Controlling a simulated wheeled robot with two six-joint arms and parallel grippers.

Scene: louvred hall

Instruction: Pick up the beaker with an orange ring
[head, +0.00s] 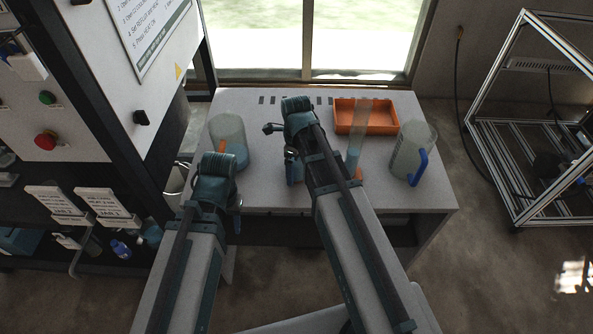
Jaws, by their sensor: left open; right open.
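A clear jug-like beaker (228,131) with an orange strip on its near side and some blue low down stands at the table's left. A second clear beaker (408,150) with a blue handle stands at the right. A tall clear cylinder (359,130) with orange at its foot stands between them, partly behind my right arm. I cannot make out which has an orange ring. My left gripper (237,208) is open, low in front of the left beaker and mostly hidden by its arm. My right gripper (280,141) is open over the table's middle, right of the left beaker.
An orange tray (366,117) sits at the back of the pale table (425,195). A blue item (293,170) is partly hidden by my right arm. A dark-framed control cabinet (100,90) stands close on the left, a metal frame rack (530,120) on the right.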

